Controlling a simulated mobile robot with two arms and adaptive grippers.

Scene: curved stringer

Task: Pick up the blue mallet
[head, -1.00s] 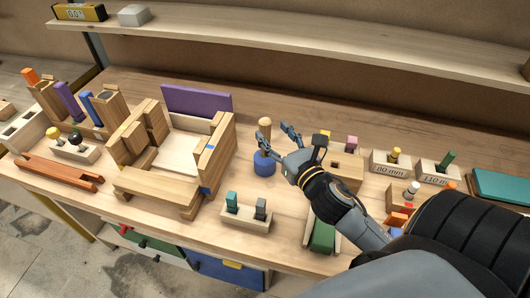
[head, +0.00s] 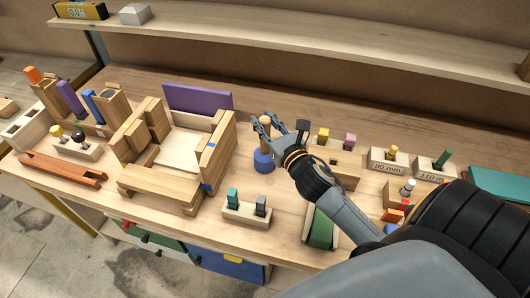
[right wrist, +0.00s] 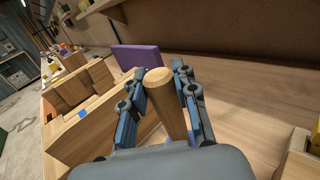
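The blue mallet stands upright on the workbench, its blue head (head: 263,161) down and its light wooden handle (head: 265,128) pointing up. My right gripper (head: 263,121) reaches in from the right at handle height. In the right wrist view the handle (right wrist: 167,95) stands between the two fingers of the right gripper (right wrist: 160,78). The fingers are spread on either side of it, and a gap shows on the left side. Whether either finger touches it is not clear. The mallet's head is mostly hidden there behind the gripper. My left gripper is not in view.
A wooden assembly (head: 217,150) with a purple panel (head: 198,98) stands left of the mallet. A peg block (head: 246,214) with teal and grey pegs is in front. Blocks marked 80 mm (head: 387,165) and 110 mm (head: 431,173) are at right. Bare bench lies behind the mallet.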

